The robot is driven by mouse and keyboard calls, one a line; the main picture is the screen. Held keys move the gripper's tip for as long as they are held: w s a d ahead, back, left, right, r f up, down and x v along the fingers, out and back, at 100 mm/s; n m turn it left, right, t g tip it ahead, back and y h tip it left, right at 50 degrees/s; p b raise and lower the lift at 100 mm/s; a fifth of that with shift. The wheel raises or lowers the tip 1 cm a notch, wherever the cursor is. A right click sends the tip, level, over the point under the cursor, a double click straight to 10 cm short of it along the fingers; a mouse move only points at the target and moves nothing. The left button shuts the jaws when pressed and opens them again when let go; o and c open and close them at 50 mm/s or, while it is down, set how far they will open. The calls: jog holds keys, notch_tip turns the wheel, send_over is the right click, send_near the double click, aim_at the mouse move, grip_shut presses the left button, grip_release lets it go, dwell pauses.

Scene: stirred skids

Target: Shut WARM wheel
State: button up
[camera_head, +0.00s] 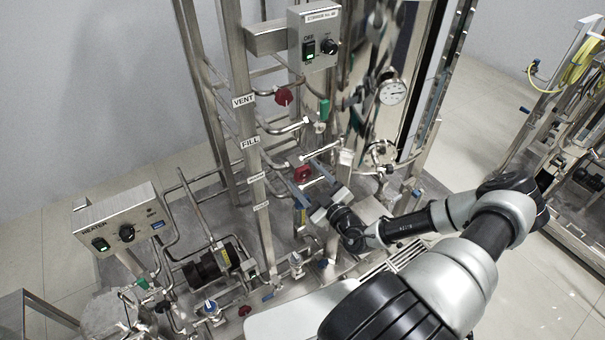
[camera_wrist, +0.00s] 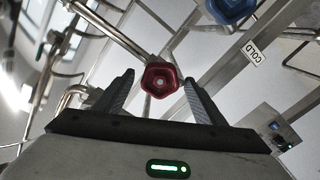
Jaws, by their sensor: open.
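A red wheel (camera_wrist: 160,78) sits between the two fingertips of my gripper (camera_wrist: 158,82) in the wrist view, with a gap on each side. My gripper is open and holds nothing. In the head view my gripper (camera_head: 318,204) is low among the pipes, just below a red wheel (camera_head: 303,174), which looks like the same one. A small label (camera_head: 256,180) on the post between FILL and the lowest label is too blurred to read. I cannot read WARM in either view.
Another red wheel (camera_head: 283,97) is by the VENT label (camera_head: 243,101). Steel posts and pipes crowd my gripper. A heater box (camera_head: 122,228) stands at left.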

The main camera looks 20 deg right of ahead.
jog(key=s+d, duration=0.3)
jog(key=s, duration=1.2)
jog(key=shift+b, duration=0.35)
jog(key=shift+c, duration=0.4)
dwell(0.8)
